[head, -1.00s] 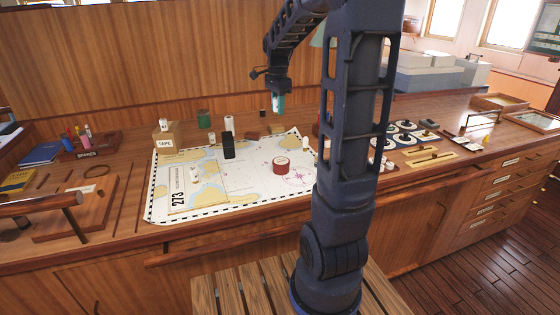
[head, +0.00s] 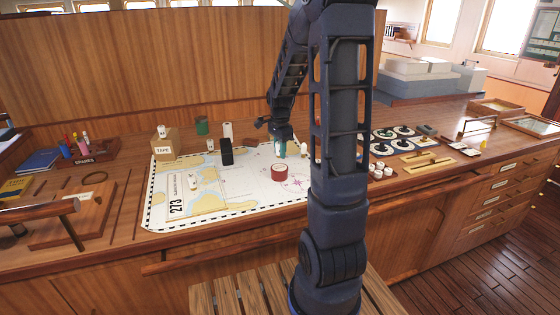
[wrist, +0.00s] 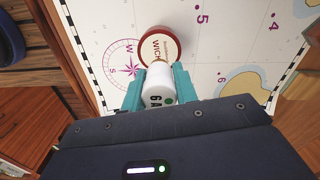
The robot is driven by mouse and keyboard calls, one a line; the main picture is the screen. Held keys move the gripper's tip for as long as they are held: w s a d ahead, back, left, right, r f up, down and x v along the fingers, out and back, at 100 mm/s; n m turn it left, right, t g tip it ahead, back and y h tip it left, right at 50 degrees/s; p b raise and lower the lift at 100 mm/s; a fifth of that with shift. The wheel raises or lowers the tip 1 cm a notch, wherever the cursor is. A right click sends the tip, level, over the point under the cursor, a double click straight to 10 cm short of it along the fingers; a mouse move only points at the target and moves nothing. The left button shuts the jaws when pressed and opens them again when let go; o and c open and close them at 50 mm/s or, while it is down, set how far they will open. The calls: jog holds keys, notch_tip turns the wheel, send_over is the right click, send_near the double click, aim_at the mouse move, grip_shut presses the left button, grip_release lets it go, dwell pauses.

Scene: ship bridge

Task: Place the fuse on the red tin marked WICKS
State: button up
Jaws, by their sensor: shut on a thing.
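The red tin marked WICKS (head: 264,172) stands on the chart; its cream lid with lettering shows in the wrist view (wrist: 155,47). The fuse is hard to make out in the head view.
A black block (head: 226,151), a white roll (head: 228,131), a green tin (head: 201,125) and a TAPE box (head: 165,145) stand left of my gripper. The chart's front part (head: 240,200) is mostly clear.

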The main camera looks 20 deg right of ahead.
aim_at(280, 167)
jog(key=shift+f, duration=2.3)
jog(key=shift+f, duration=0.1)
jog(key=o, duration=1)
